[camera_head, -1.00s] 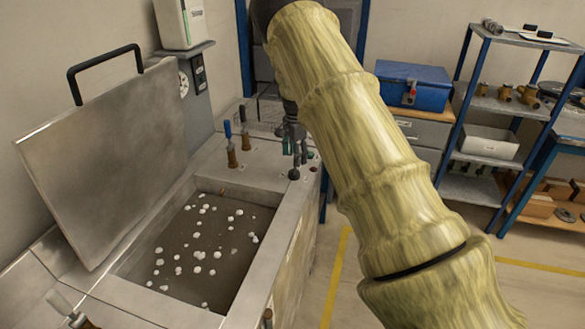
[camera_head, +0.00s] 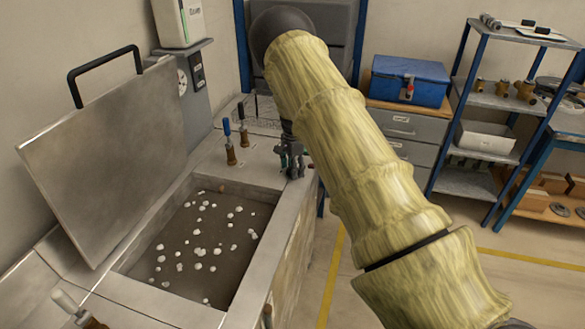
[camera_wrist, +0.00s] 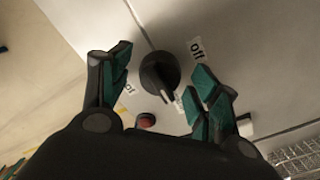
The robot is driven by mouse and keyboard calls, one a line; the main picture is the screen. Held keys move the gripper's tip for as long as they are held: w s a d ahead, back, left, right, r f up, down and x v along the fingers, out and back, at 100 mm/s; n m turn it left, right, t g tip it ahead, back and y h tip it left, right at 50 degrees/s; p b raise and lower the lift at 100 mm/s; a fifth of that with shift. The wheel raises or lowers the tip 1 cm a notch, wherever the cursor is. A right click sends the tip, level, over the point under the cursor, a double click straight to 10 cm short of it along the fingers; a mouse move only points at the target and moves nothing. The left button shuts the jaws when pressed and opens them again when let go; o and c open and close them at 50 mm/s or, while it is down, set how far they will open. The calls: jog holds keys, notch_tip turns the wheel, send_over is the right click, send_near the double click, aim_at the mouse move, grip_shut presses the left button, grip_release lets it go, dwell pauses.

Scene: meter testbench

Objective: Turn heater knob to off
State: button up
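The heater knob (camera_wrist: 158,74) is a round black knob with a pointer, on a grey panel in the wrist view. An "off" label (camera_wrist: 197,48) is to its upper right, and another label, partly hidden, lies to its lower left. The pointer points down and slightly right, away from the "off" label. My gripper (camera_wrist: 160,78) is open, with its green-padded fingers on either side of the knob and visible gaps to it. In the head view my gripper (camera_head: 291,162) is low over the bench's right back corner, and the knob cannot be made out there.
A red button (camera_wrist: 146,121) is below the knob in the wrist view. In the head view a tank (camera_head: 125,286) holds several white balls, with its lid (camera_head: 105,160) raised. A blue toolbox (camera_head: 409,82) sits on drawers behind.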

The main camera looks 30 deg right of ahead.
jog(key=c, duration=0.9)
jog(key=shift+f+n+b, duration=0.1)
jog(key=shift+n+b, duration=0.25)
jog(key=shift+n, duration=0.15)
jog(key=shift+n+b, duration=0.6)
jog(key=shift+n, duration=0.4)
jog(key=n+b, duration=0.2)
jog(key=n, duration=0.3)
jog(key=shift+n, duration=0.3)
jog(key=n+b, duration=0.1)
jog(key=n, duration=0.8)
jog(key=shift+b, duration=0.4)
jog(key=shift+n, duration=0.3)
